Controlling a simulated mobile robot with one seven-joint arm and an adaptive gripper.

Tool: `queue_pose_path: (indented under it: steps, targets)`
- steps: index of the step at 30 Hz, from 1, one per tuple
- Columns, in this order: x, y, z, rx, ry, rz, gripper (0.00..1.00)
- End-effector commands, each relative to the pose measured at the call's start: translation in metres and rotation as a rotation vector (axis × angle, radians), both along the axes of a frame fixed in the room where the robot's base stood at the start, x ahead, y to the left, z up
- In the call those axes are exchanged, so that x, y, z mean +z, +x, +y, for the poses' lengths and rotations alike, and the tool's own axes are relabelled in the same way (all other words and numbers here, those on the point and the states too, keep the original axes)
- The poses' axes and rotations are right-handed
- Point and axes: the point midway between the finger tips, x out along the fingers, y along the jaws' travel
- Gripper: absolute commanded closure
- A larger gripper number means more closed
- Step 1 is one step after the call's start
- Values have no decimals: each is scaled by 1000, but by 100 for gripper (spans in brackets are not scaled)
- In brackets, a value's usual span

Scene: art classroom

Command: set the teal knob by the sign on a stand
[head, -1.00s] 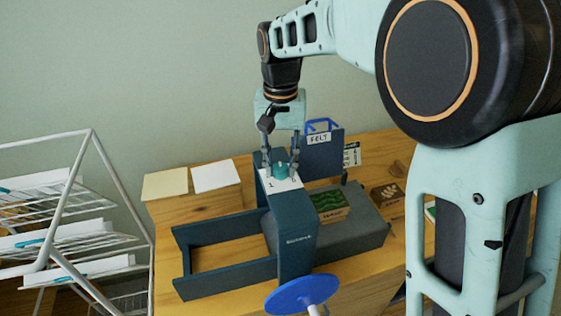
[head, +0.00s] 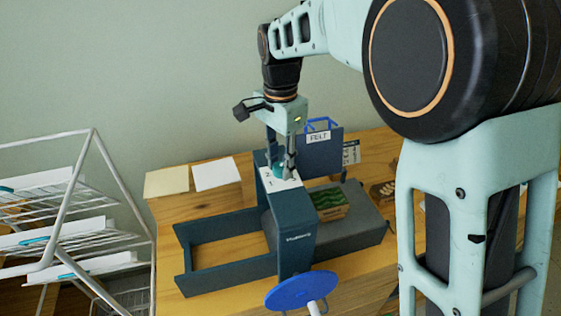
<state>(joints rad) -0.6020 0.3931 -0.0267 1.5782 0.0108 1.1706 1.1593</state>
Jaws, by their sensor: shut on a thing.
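The teal knob (head: 279,171) sits on a white dial plate (head: 281,185) on top of the dark blue machine (head: 288,222). My gripper (head: 281,164) points down from above and is shut on the knob, with a finger on either side of it. The fingers partly cover the knob and the marks on the plate, so the knob's pointing direction cannot be told. A small pale sign (head: 351,153) with dark print stands behind the machine to the right; its text is too small to read.
A dark blue panel labelled FELT (head: 318,150) stands just behind my gripper. A green-patterned block (head: 329,204) lies on the machine's grey bed (head: 350,229). A blue handwheel (head: 301,290) is in front. A white wire rack (head: 62,225) stands left of the wooden table (head: 222,288).

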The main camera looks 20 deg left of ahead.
Motion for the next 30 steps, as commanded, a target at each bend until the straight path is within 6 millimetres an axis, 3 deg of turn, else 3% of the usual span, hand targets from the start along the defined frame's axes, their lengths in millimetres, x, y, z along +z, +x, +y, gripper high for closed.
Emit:
queue_pose_path:
  steps: [20,21,26,30]
  targets:
    - [0,0,1,-69,1,0,97]
    - [0,0,1,-68,1,0,72]
    - [0,0,1,-68,1,0,55]
    - [0,0,0,-68,1,-1,55]
